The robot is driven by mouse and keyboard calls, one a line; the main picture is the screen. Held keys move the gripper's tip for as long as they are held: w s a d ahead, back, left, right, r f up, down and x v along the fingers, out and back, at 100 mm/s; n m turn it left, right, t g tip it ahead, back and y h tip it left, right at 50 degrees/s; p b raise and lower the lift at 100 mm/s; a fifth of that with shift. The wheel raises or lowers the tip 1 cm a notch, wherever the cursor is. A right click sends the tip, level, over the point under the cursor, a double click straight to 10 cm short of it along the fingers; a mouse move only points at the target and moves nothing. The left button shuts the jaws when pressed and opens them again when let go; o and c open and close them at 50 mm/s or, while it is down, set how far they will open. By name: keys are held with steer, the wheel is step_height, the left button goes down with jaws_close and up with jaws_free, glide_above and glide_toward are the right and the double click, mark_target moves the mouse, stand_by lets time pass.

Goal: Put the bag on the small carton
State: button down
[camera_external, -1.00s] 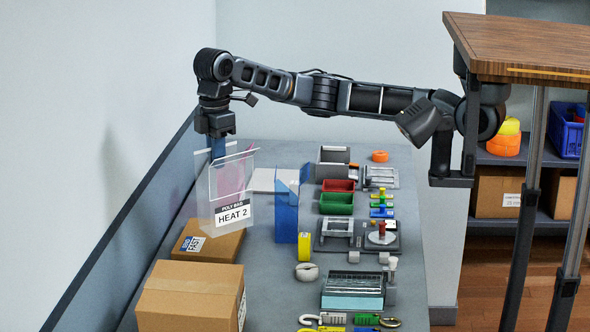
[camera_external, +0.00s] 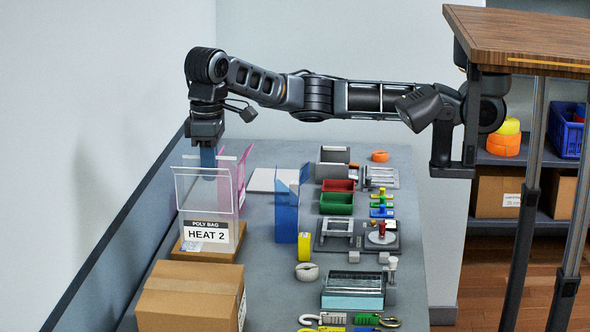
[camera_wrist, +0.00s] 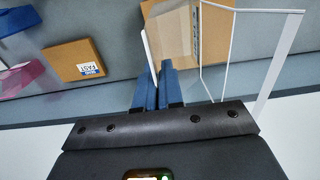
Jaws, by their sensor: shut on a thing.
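My gripper (camera_external: 209,158) is shut on the top edge of the clear bag (camera_external: 207,205), whose label reads "POLY BAG HEAT 2". The bag hangs upright. In the wrist view my blue fingertips (camera_wrist: 158,88) are together, with the clear, white-edged bag (camera_wrist: 255,45) to their right. The small carton (camera_external: 226,248), flat and brown with a blue and white label, lies on the bench partly behind the bag's lower part. In the wrist view the small carton (camera_wrist: 75,52) is left of my fingers, not under the bag's outline. Any gap between bag and carton is unclear.
A larger, taller carton (camera_external: 190,290) stands just nearer than the small one. A pink holder (camera_external: 241,165) and a blue holder (camera_external: 287,210) stand beyond and to the right. The wall runs close along the left. Bins and tools fill the bench's right side.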

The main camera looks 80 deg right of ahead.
mark_target(200, 211)
steer(key=a+f, duration=0.1)
steer(key=a, duration=0.1)
steer(key=a+f, duration=0.1)
steer(key=a, duration=0.1)
steer(key=w+a+f, duration=0.1)
steer(key=a, duration=0.1)
steer(key=shift+f, duration=0.25)
steer(key=shift+f+p, duration=0.5)
steer(key=shift+f, duration=1.7)
steer(key=c, duration=1.3)
jaws_free()
step_height(200, 211, up, 12)
steer(key=shift+r, duration=0.15)
